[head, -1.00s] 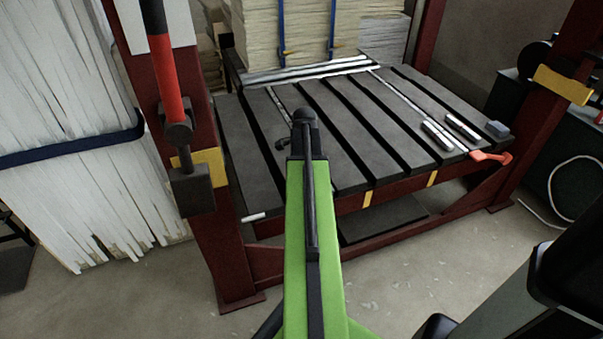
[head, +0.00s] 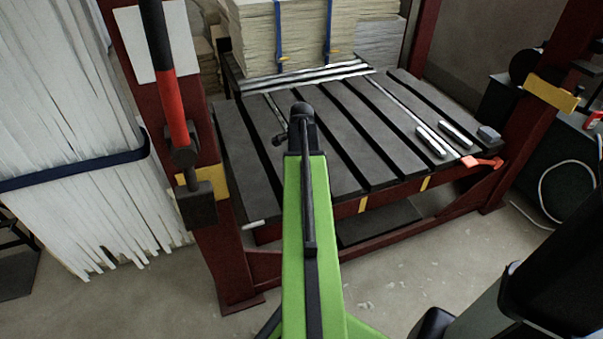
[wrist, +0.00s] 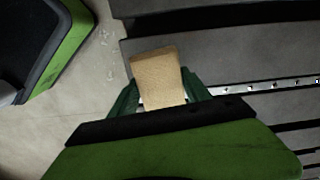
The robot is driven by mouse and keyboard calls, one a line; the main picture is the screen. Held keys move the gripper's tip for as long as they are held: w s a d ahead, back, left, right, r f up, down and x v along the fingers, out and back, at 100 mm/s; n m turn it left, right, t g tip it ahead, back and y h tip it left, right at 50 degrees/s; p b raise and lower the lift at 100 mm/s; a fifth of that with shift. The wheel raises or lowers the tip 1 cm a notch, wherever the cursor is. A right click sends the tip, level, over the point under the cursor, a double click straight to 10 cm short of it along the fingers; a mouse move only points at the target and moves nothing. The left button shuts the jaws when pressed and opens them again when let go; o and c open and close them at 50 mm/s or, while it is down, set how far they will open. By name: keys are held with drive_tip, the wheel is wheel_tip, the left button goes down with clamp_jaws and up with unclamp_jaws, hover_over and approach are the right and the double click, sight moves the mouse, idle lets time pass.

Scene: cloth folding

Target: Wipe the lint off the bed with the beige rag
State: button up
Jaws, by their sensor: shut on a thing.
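The beige rag (wrist: 154,68) shows in the wrist view as a small tan, folded-looking piece. My gripper (wrist: 160,80) is shut on it, with a green finger on each side, and the rag sticks out past the fingertips. The bed (head: 350,125) is a dark grey slatted surface in a dark red frame, in the middle of the head view. In the wrist view its slats (wrist: 250,55) lie beyond and to the right of the rag. I cannot tell whether the rag touches the bed. My arm hides the gripper and rag in the head view. I cannot make out lint on the slats.
Two metal bars (head: 431,142) and a small grey block (head: 488,135) lie at the bed's right end, near an orange-red handle (head: 482,162). A red post (head: 220,240) stands front left. Stacked sheets (head: 300,35) stand behind the bed. Open floor (head: 390,290) lies in front.

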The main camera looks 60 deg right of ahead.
wheel_tip(320, 180, up, 3)
drive_tip(key=p, duration=0.3)
drive_tip(key=shift+r, duration=0.1)
idle(0.3)
